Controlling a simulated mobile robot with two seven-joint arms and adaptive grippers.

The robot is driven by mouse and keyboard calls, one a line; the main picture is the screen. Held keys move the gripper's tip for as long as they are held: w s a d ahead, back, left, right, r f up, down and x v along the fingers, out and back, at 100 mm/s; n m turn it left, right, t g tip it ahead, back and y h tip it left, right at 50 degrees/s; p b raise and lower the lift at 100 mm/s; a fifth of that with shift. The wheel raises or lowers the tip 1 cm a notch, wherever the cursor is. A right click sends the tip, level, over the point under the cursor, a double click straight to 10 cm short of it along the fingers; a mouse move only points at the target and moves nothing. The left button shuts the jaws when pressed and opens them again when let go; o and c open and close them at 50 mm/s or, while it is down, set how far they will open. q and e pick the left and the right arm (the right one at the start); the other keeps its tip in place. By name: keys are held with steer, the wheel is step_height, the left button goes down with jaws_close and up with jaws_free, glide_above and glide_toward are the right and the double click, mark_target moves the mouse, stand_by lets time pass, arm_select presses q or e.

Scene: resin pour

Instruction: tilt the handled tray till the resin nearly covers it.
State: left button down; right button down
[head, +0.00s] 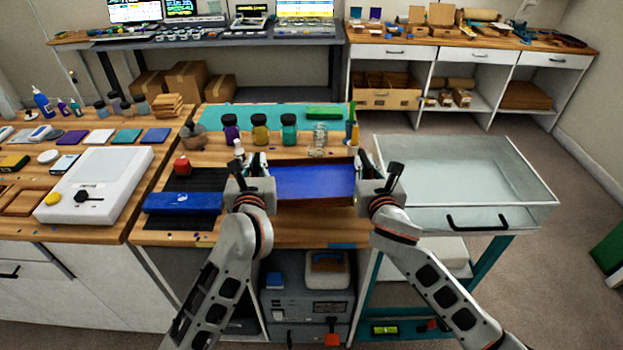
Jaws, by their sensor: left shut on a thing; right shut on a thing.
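The handled tray (314,182) is in the middle of the head view, over the front of the wooden workbench. Blue resin covers most of the inner floor that I can see. A brown rim shows along its front and right edge. My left gripper (262,170) is shut on the tray's left side. My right gripper (360,168) is shut on its right side. The grippers hide the handles. I cannot tell whether the tray touches the bench or how far it is tilted.
Bottles of coloured pigment (289,129) and a glass jar (319,139) stand behind the tray. A blue case (184,202) and a red object (182,166) lie left of it. A teal mat (255,117) lies at the back.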

arm_select(q)
steer(key=shift+s+t, duration=0.5)
steer(key=shift+t, duration=0.4)
arm_select(e)
steer(key=shift+s+r+t, duration=0.15)
steer(key=shift+s+t, duration=0.1)
steer(key=shift+t, duration=0.65)
arm_select(q)
steer(key=shift+s+f, duration=0.1)
steer(key=shift+f, duration=0.6)
arm_select(e)
steer(key=shift+s+f, duration=0.15)
steer(key=shift+f, duration=0.55)
arm_select(q)
steer(key=shift+f, duration=0.2)
arm_select(e)
steer(key=shift+f, duration=0.25)
